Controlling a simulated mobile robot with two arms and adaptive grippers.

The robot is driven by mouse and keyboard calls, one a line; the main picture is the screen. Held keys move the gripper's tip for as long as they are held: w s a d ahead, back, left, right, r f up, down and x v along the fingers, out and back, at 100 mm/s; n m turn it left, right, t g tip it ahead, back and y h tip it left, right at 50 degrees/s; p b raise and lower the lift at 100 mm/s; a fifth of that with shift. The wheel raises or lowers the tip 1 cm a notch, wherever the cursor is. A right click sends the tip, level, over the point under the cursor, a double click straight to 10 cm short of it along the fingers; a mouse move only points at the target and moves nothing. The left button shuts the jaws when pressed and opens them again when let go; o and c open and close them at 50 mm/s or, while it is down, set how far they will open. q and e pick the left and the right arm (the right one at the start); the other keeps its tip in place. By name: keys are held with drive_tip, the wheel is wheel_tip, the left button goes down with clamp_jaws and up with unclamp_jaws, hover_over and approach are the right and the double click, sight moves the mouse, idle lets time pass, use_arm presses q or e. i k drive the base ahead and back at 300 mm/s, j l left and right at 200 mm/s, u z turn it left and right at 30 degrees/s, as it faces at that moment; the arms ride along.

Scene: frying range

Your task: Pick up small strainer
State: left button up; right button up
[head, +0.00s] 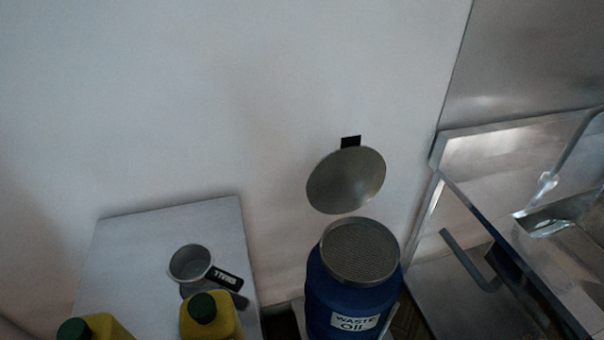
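The small strainer (189,262) is a round metal cup with a dark handle (225,278) that carries a white label reading "SMALL". It is on the grey table (135,240) at the lower left, with its handle pointing right and toward me. A dark round shape shows just below it; I cannot tell whether this is a shadow or part of another thing. Neither of my grippers is in view.
Right of the table is a blue "WASTE OIL" drum (330,305) with a mesh top (360,252). A round metal disc (346,181) is at the wall above it. Steel fryer equipment (480,210) fills the right.

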sight(191, 266)
drive_tip(key=u, duration=0.95)
drive_tip(key=k+l, duration=0.15)
drive_tip(key=l, duration=0.2)
drive_tip(key=k+l+u, duration=0.15)
drive_tip(key=l, duration=0.25)
